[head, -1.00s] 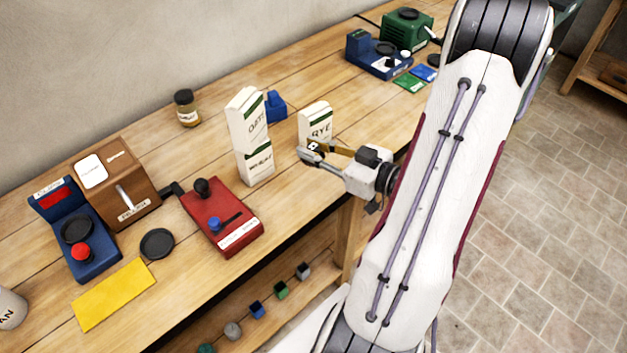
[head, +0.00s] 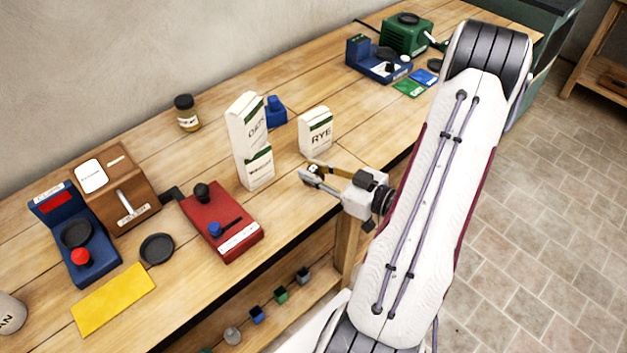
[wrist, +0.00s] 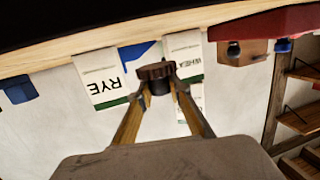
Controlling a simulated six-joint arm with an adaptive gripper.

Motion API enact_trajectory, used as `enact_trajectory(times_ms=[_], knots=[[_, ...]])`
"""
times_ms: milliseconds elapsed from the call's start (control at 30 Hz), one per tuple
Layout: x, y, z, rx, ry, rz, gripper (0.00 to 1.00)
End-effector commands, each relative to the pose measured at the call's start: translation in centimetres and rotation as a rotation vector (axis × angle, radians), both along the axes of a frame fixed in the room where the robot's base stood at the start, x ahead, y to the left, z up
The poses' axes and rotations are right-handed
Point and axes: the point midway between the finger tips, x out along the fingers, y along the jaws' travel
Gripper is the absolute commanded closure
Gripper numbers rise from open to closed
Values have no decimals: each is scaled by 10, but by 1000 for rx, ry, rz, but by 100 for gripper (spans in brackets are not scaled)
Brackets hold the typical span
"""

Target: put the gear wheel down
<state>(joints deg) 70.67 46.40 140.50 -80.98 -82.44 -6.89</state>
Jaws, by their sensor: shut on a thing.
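My gripper (head: 318,172) is over the front part of the wooden workbench (head: 290,222), in front of the rye bag and to the right of the stacked bags. In the wrist view my gripper (wrist: 158,92) is shut on a dark brown gear wheel (wrist: 154,71), held between the fingertips. The gear wheel is too small and covered to make out in the head view. From these views I cannot tell how high it is above the bench.
A white rye bag (head: 315,132) stands just behind my gripper. Two stacked white bags (head: 250,140) stand to the left. A red machine (head: 222,222) is farther left, with a yellow mat (head: 112,300) beyond it. Bare bench lies between the red machine and my gripper.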

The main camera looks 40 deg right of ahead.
Motion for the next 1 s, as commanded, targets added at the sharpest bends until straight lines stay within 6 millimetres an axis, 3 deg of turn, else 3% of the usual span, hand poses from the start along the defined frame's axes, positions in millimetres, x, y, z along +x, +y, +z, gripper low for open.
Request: enact_trajectory(times_ms=[267,700,1000], knots=[[0,0,-3,1,0,0,100],[0,0,-34,2,0,0,100],[0,0,-37,-1,0,0,100]])
